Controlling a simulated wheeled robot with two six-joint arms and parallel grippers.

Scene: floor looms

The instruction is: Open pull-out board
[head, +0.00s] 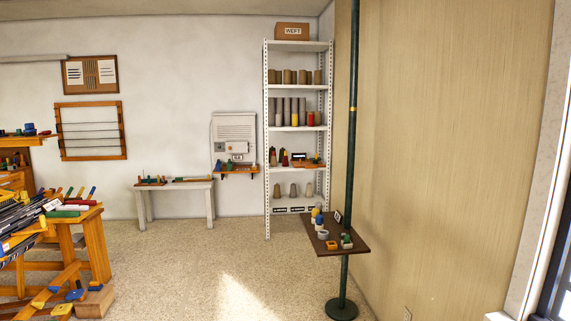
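No board in the head view is clearly a pull-out one. A brown board (328,249) sits on a dark green post at the right, with small cups and spools on it. A narrow orange ledge (237,172) under a grey wall panel holds small tools. A small orange board (308,165) shows at a middle level of the white shelf rack, with items on it. I cannot tell whether any of these slides. Neither of my grippers is in view.
A white table (174,185) and the white rack (266,140) stand by the back wall. The post's round base (341,310) is at the front right. The middle floor (200,260) is clear.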

